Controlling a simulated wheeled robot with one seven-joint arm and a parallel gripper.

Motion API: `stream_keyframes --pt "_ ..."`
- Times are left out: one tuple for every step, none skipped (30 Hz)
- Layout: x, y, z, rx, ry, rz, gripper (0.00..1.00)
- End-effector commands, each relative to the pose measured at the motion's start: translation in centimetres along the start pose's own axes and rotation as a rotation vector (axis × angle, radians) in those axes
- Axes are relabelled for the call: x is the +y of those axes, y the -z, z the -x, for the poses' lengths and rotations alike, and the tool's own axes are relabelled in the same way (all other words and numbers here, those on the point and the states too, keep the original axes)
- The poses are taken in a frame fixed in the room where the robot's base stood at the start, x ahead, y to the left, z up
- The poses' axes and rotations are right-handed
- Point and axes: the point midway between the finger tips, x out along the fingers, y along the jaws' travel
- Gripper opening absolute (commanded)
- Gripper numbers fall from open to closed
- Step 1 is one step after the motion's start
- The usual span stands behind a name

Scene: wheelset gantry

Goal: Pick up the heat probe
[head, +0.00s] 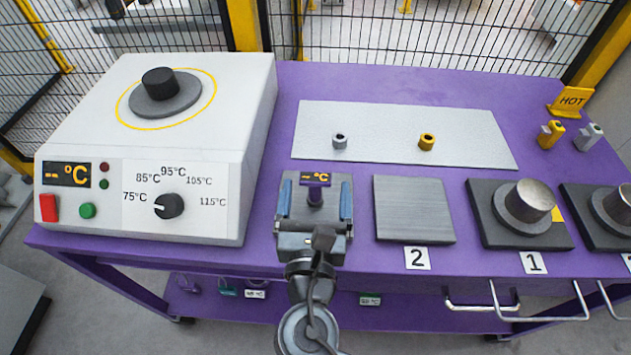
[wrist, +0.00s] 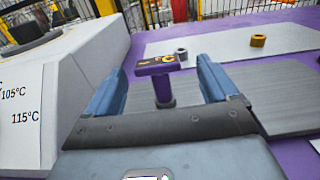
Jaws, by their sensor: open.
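The heat probe (head: 316,181) is purple, with a small dark display head reading "-- °C" in yellow on an upright purple stem. In the wrist view the heat probe (wrist: 163,82) stands between my two blue fingers, with a gap on each side. My gripper (head: 315,193) is open around it, and neither finger visibly touches it. The gripper also shows in the wrist view (wrist: 160,86). A grey plate lies under and behind the gripper, mostly hidden.
A white heater box (head: 200,130) with a dial stands close on the left. A pale sheet (head: 385,125) with a silver ring (head: 340,141) and a yellow ring (head: 427,142) lies behind. Plate 2 (head: 413,208) and the metal part on pad 1 (head: 528,203) are on the right.

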Motion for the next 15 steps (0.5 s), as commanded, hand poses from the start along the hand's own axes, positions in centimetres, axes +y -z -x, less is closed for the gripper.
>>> stream_keyframes --pt "0.0 0.0 -0.5 0.000 0.000 0.001 0.87" --pt "0.1 0.0 -0.8 0.000 0.000 0.001 0.87" --pt "0.1 0.0 -1.4 -0.001 0.000 0.000 0.87" --pt "0.1 0.0 -1.8 -0.001 0.001 0.001 0.87" --pt "0.2 0.0 -2.3 -0.001 0.001 0.001 0.87" --pt "0.2 0.0 -2.9 -0.001 0.002 0.001 0.87" --pt "0.3 0.1 -3.4 -0.001 0.001 0.001 0.87" --pt "0.3 0.1 -3.7 -0.001 0.000 0.000 0.87" --pt "0.3 0.1 -4.2 0.000 0.000 0.000 0.87" --pt "0.3 0.1 -4.5 0.000 0.000 0.000 0.87" --pt "0.3 0.1 -4.8 0.000 0.000 0.000 0.87" --pt "0.3 0.2 -5.0 0.000 0.000 -0.001 0.87" --pt "0.3 0.2 -5.1 0.001 0.000 -0.001 0.87" --pt "0.3 0.2 -5.2 0.001 0.000 -0.001 0.87" --pt "0.3 0.2 -5.2 0.001 0.000 -0.001 0.87"
